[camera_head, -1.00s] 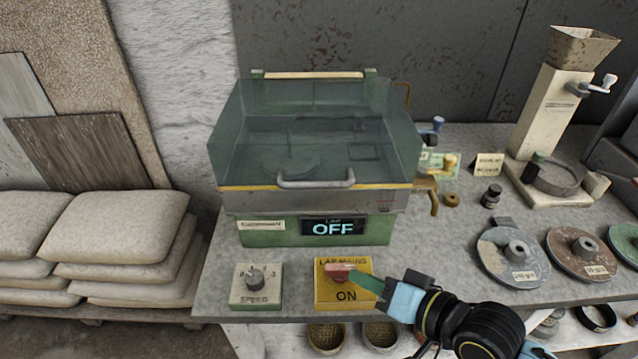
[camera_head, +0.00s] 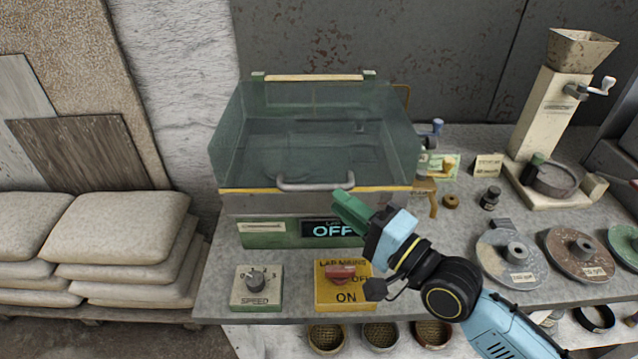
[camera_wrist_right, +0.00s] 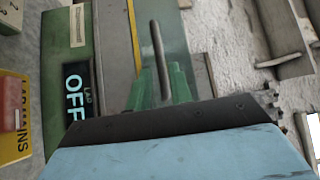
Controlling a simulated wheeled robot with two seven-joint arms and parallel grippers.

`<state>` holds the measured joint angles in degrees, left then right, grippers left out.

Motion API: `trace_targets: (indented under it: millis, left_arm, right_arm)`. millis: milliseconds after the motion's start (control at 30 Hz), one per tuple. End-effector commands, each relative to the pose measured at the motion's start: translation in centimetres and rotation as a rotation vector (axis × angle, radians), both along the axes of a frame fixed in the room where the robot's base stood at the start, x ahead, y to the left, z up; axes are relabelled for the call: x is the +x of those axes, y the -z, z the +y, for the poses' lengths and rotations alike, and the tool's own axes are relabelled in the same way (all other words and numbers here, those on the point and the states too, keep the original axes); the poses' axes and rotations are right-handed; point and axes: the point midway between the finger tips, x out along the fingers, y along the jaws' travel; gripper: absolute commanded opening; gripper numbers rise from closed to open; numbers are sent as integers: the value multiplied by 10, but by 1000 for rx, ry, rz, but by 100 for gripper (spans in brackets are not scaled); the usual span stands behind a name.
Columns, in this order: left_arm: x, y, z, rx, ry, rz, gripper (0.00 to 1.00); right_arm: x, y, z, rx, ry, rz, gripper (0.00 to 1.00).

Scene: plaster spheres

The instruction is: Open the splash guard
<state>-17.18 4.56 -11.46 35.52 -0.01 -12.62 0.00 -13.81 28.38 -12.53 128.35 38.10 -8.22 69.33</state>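The splash guard (camera_head: 240,135) is a clear, greenish box-like cover over the lap machine, and it is down. Its grey bar handle (camera_head: 315,185) runs along the front edge; the bar also shows in the right wrist view (camera_wrist_right: 156,45). My right gripper (camera_head: 345,204) is just in front of the machine, near the handle's right end. Its green fingers (camera_wrist_right: 162,75) are apart, and the bar appears between them in the wrist view. I cannot tell whether they touch it. My left gripper is not in view.
The machine's display (camera_head: 330,229) reads OFF. A yellow mains box (camera_head: 345,300) with a red lever and a speed knob box (camera_head: 256,286) sit at the front edge. Grinding discs (camera_head: 512,258) and a cream dispenser (camera_head: 550,115) stand to the right. Sacks (camera_head: 125,235) are stacked at left.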

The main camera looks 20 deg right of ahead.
Motion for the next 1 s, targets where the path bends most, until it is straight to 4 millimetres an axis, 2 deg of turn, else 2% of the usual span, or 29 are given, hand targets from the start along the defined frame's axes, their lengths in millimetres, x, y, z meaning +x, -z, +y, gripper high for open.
trace_targets:
  millis: [100,300,500,767,933,1000]
  left_arm:
    - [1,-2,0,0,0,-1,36]
    - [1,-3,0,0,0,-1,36]
    - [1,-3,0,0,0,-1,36]
    - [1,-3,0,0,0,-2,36]
    - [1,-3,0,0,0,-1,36]
    - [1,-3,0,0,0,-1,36]
  right_arm:
    - [20,-5,11,3,0,-3,22]
    - [44,-7,24,1,1,-2,22]
    - [53,-8,30,-1,0,0,22]
    - [54,-8,31,-1,0,0,22]
    - [54,-8,31,-1,0,0,1]
    - [54,-8,31,-1,0,0,0]
